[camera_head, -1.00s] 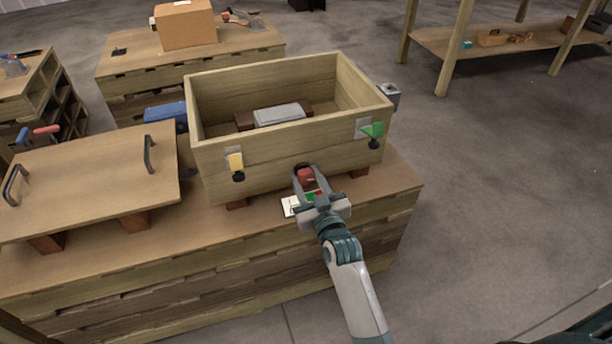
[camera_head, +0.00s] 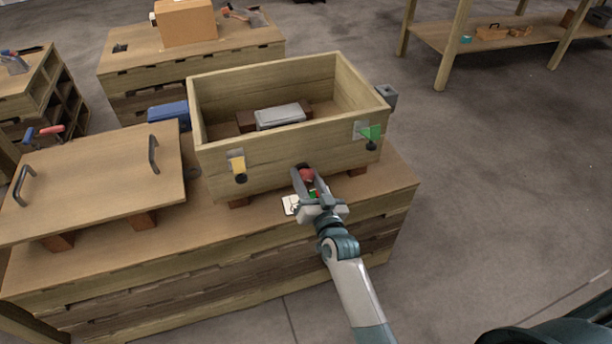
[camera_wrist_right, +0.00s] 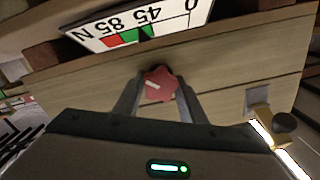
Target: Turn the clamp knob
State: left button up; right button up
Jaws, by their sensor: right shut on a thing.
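The red clamp knob (camera_head: 306,174) sits low on the front wall of the wooden box (camera_head: 262,155). It also shows in the right wrist view (camera_wrist_right: 160,84) as a lobed red knob with a pale slanted mark. My right gripper (camera_head: 305,179) is shut on the knob, one finger on each side of it. A white scale card (camera_wrist_right: 140,25) with red and green zones and the marks 0, 45, 85 and N lies by the knob; a dark pointer appears at the green zone. In the head view the arm partly hides the card (camera_head: 291,205). My left gripper is not in view.
The box is open and holds a grey block (camera_head: 280,116). Its front bears a yellow latch (camera_head: 237,162) and a green latch (camera_head: 371,134). A wooden lid (camera_head: 95,185) with two dark handles lies on the left of the bench.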

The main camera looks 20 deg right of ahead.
jog(key=o, duration=1.1)
jog(key=shift+c, duration=0.2)
jog(key=shift+s, duration=0.15)
jog(key=s, duration=1.7)
jog(key=shift+d, duration=0.3)
